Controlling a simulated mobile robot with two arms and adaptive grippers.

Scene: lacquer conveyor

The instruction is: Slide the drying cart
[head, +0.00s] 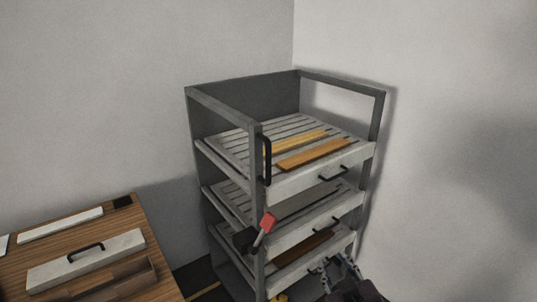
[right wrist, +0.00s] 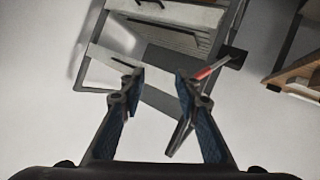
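The drying cart (head: 191,140) is a grey open frame with several slatted shelves that have pale fronts and small black handles. It stands upright in the corner, and it also shows in the right wrist view (right wrist: 160,99). A black vertical handle (head: 267,160) is on its near front post. Below that is a red-tipped lever (head: 267,222) on a black block. My right gripper (head: 337,268) is open and empty in front of the lower shelves. In the right wrist view its fingers (right wrist: 158,84) are apart. I cannot tell whether it touches the cart. My left gripper is not in view.
Wooden boards (head: 314,154) lie on the top shelf. A wooden table (head: 60,257) at the left holds pale panels, one with a black handle (head: 86,246). Walls stand close behind and right of the cart. A narrow floor gap separates table and cart.

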